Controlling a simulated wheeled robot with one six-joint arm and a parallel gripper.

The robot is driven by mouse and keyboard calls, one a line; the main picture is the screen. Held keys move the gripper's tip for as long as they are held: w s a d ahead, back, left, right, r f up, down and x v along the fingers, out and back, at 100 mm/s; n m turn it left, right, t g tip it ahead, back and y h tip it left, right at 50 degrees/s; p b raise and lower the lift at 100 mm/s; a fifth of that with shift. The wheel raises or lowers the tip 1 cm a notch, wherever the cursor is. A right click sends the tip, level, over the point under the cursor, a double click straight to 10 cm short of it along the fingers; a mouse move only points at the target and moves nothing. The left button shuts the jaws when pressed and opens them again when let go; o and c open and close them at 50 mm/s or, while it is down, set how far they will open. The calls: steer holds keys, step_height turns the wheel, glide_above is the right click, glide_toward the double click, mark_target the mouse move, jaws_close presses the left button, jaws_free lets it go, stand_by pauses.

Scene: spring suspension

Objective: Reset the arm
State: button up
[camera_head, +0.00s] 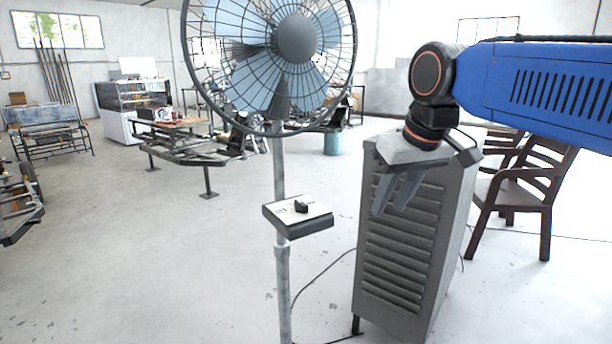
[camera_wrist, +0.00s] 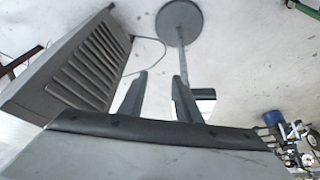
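My gripper (camera_head: 396,196) hangs from the end of my blue arm on the right of the head view. It points down and a little left, in front of a grey louvred cabinet (camera_head: 400,255). In the wrist view my gripper's two fingers (camera_wrist: 158,92) stand apart with nothing between them. The gripper is open and empty. The cabinet also shows in the wrist view (camera_wrist: 85,70) at the left.
A pedestal fan (camera_head: 295,38) with a control box (camera_head: 298,214) on its pole stands left of my gripper. Its round base (camera_wrist: 180,18) shows in the wrist view. Brown chairs (camera_head: 515,190) stand at the right. A work table (camera_head: 180,140) is farther back.

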steer(key=s+d+f+m, duration=0.1)
steer(key=s+d+f, duration=0.3)
steer(key=f, duration=0.3)
steer(key=s+d+f+m+h, duration=0.1)
steer(key=s+d+f, duration=0.3)
steer(key=s+f, duration=0.3)
steer(key=s+d+f+m, duration=0.1)
steer(key=s+d+f, duration=0.3)
steer(key=f, duration=0.5)
steer(key=shift+s+d+m, duration=0.2)
steer(key=shift+s+m, duration=0.2)
steer(key=shift+s, duration=0.4)
steer(key=shift+d+f, duration=0.1)
